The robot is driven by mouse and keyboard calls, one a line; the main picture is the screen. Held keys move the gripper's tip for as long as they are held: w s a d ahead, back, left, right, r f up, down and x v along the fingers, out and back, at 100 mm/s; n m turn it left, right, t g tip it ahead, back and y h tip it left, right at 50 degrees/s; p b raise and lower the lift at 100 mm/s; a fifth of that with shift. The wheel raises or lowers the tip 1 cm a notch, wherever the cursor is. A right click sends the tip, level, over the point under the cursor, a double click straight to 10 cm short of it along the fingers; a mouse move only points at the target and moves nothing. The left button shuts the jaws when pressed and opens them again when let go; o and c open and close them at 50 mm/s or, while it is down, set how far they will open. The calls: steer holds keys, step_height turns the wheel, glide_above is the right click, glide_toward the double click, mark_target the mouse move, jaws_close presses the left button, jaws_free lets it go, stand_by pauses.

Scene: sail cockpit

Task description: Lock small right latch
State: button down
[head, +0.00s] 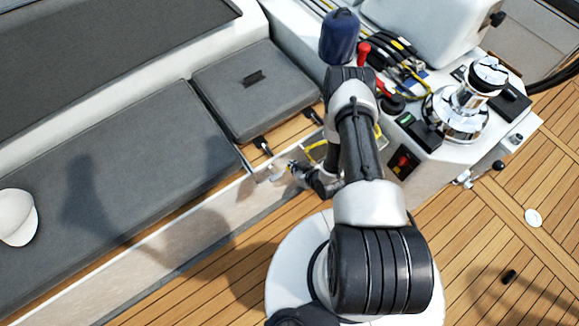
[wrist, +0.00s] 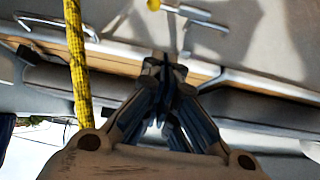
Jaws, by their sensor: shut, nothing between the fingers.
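My gripper (head: 293,172) is low at the front face of the seat locker in the head view, partly behind my arm. In the wrist view its fingers (wrist: 164,70) are together and empty, near a wood-trimmed edge. Two small dark latch-like fittings show at the front edge of the small grey seat pad: a left one (head: 263,145) and a right one (head: 313,116). Bent metal fittings also show in the wrist view, one right of the fingertips (wrist: 230,76) and a bar above them (wrist: 192,16). I cannot tell which is the small right latch or whether it is locked.
A yellow rope (wrist: 78,70) hangs left of the fingers in the wrist view. Grey cushions (head: 110,165) lie along the left. A chrome winch (head: 462,105) and a red-handled lever (head: 364,52) stand on the right console. The teak deck (head: 500,225) has free room at lower right.

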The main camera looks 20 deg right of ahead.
steer(key=b, duration=0.3)
glide_above(285, 171)
step_height(285, 171, down, 6)
steer(key=shift+s+a+f, duration=0.1)
steer(key=shift+s+f, duration=0.05)
steer(key=shift+f, duration=0.1)
step_height(285, 171, down, 2)
steer(key=shift+f+b, duration=0.25)
steer(key=shift+b, duration=0.55)
steer(key=shift+f, duration=0.7)
